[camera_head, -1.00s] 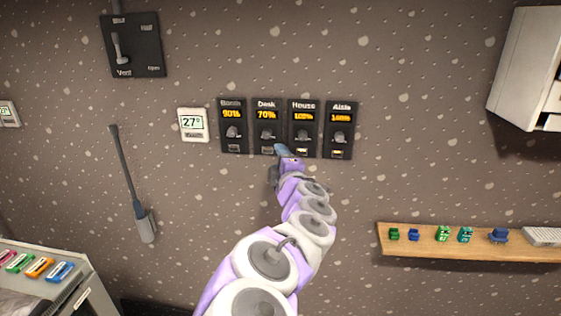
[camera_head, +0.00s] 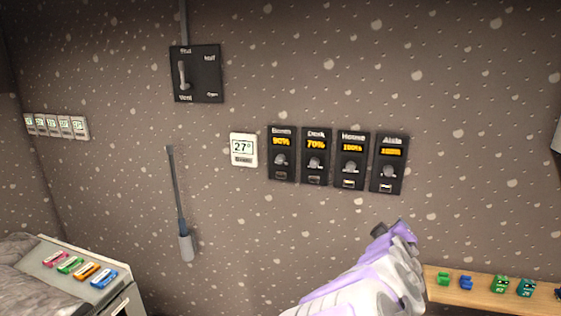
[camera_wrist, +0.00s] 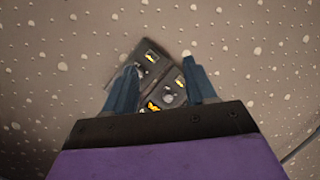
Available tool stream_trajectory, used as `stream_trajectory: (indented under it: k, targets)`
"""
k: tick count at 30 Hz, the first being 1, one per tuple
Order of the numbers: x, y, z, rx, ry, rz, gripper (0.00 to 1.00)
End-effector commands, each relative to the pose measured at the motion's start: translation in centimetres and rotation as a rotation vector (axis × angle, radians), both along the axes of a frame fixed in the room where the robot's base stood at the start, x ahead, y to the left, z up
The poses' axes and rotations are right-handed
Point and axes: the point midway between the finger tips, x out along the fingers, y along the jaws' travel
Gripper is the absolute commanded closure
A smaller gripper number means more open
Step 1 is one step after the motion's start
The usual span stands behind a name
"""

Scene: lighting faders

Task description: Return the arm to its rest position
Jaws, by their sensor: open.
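My arm is purple and white and comes up from the bottom of the head view. My gripper (camera_head: 392,230) is at its end, below and apart from the Aisle fader panel (camera_head: 389,163). In the wrist view my gripper (camera_wrist: 162,88) shows two blue fingers spread apart with nothing between them touching. Two fader panels show on the wall beyond the fingers, tilted in that view. In the head view the Booth panel (camera_head: 282,154) reads about 90%, the Desk panel (camera_head: 316,157) 70%, and the House panel (camera_head: 351,160) and Aisle panel about 100%.
A wooden shelf (camera_head: 440,297) with small coloured items is at lower right. A grey cabinet (camera_head: 120,293) stands at lower left.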

Motion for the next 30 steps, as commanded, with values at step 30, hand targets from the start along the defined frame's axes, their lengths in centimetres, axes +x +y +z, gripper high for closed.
stream_trajectory:
  k: [30]
  targets:
    - [-39.5,13.3,-20.3,0.792,1.118,-0.48,0.44]
